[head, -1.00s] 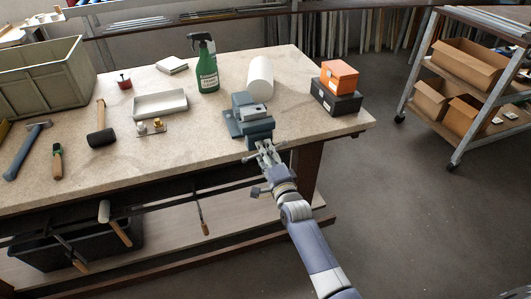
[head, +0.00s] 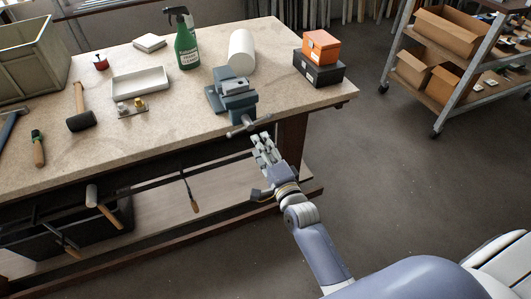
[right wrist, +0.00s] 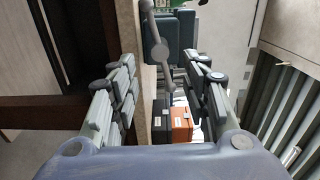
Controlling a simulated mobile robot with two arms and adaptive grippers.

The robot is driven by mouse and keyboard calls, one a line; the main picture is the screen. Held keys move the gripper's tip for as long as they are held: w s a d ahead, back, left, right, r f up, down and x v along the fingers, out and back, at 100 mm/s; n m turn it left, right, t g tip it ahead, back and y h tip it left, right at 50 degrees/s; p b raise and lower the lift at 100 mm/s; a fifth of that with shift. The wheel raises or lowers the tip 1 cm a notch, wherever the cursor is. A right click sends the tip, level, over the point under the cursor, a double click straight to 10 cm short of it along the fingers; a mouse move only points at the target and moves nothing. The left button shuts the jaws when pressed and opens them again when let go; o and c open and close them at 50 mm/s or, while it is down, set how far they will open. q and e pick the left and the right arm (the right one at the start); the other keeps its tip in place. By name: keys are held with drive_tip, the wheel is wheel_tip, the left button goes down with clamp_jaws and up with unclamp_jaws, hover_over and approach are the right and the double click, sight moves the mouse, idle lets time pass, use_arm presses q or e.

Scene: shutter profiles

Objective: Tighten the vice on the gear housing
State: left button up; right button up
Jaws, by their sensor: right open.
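The blue-grey vice (head: 236,103) is fixed at the front edge of the workbench. A light grey metal piece, apparently the gear housing (head: 235,86), sits between its jaws. The vice's handle bar (head: 241,127) sticks out in front of the bench edge, tilted in the head view. My right gripper (head: 264,148) is open and empty, just in front of and below the handle, apart from it. In the right wrist view the handle (right wrist: 158,50) lies beyond and between my open fingers (right wrist: 160,82), with the vice body (right wrist: 177,32) behind it. My left gripper is not in view.
On the workbench (head: 170,120), a white cylinder (head: 241,52), a green spray bottle (head: 187,45) and an orange box (head: 321,46) on a black box (head: 318,70) stand near the vice. A shelf trolley (head: 455,85) stands at right. The floor between is clear.

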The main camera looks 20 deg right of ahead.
sight(249, 124)
drive_tip(key=shift+s, duration=1.1)
drive_tip(key=shift+w, duration=0.1)
drive_tip(key=w+n+b, duration=0.1)
drive_tip(key=w, duration=0.3)
drive_tip(key=w+n, duration=0.2)
drive_tip(key=w, duration=0.2)
drive_tip(key=w+n+b, duration=0.1)
drive_tip(key=w, duration=0.3)
drive_tip(key=shift+w+a+n+b, duration=0.2)
drive_tip(key=shift+w+n+b, duration=0.1)
drive_tip(key=shift+w, duration=0.1)
clamp_jaws()
